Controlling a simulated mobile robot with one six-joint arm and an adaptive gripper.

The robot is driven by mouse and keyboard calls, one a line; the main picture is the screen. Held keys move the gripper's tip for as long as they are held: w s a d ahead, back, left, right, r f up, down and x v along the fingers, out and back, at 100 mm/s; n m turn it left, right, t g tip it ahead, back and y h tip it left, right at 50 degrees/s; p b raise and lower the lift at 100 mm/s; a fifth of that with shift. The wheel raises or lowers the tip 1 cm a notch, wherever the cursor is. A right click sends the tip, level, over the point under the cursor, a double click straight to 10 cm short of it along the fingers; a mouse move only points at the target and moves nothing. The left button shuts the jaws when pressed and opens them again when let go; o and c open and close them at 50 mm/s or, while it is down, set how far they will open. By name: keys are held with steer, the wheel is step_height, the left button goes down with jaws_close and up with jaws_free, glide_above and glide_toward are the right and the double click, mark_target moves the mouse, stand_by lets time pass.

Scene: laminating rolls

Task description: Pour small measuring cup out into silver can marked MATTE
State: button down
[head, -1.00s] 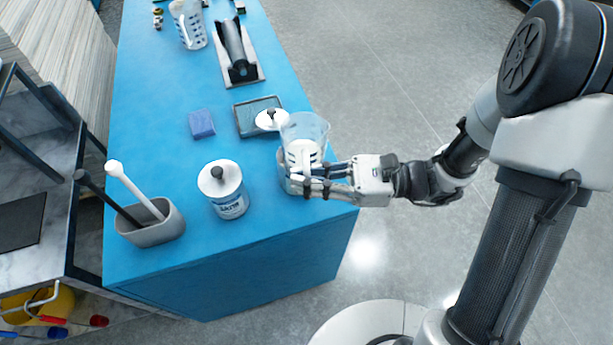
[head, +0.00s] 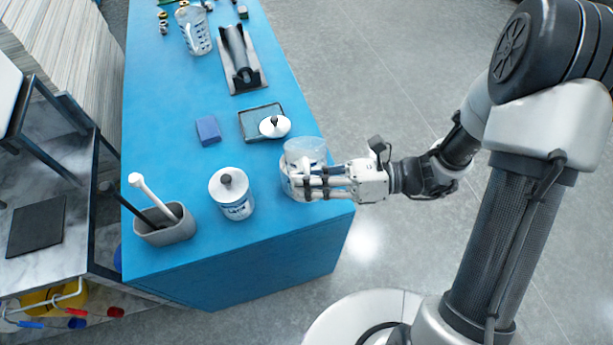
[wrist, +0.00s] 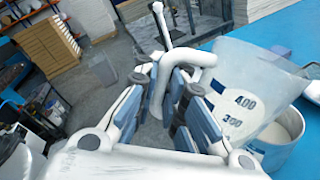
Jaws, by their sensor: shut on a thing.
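My gripper (head: 316,183) is shut on the handle of the clear small measuring cup (head: 305,150). In the wrist view the fingers (wrist: 163,92) close around the handle, and the cup (wrist: 250,75) shows dark 400 and 300 marks. The cup is over an open silver can (wrist: 288,150) with pale content inside. In the head view the cup looks tipped, and my fingers partly hide this can (head: 290,187); its label is hidden. I cannot tell whether anything is flowing. A lidded can (head: 231,193) stands to the left; I cannot read its label clearly.
A loose black-knobbed lid (head: 274,127) rests at the dark tray (head: 250,118). A blue block (head: 208,131), a grey holder with tools (head: 176,229), a roller on a stand (head: 240,60) and a larger measuring cup (head: 194,35) share the blue table (head: 180,90). The right table edge is close.

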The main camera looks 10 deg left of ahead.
mark_target(296, 168)
steer(key=shift+w+a+r+m+h+p, duration=0.15)
steer(key=shift+w+r+m+h+p, duration=0.4)
steer(key=shift+p, duration=1)
steer(key=shift+s+f+m+g+y+p, duration=0.1)
steer(key=shift+f+m+g+y+p, duration=0.15)
steer(key=shift+m+p, duration=0.25)
steer(key=shift+a, duration=0.1)
steer(key=shift+w+a+f+m+p, duration=0.2)
steer(key=shift+a+f+m+p, duration=0.3)
steer(key=shift+a+m+p, duration=0.4)
steer(key=shift+w+r+p, duration=0.1)
steer(key=shift+p, duration=0.3)
steer(key=shift+w+a+r+m+p, duration=0.15)
steer(key=shift+w+m+p, duration=0.15)
steer(key=shift+p, duration=0.2)
steer(key=shift+w+r+m+p, duration=0.15)
steer(key=shift+m+p, duration=0.2)
steer(key=shift+p, duration=0.15)
steer(key=shift+w, duration=0.1)
steer(key=shift+a+p, duration=0.1)
steer(key=shift+p, duration=0.3)
steer(key=shift+w+a+r+m+g+p, duration=0.3)
steer(key=shift+w+r+m+p, duration=0.55)
steer(key=shift+p, duration=0.45)
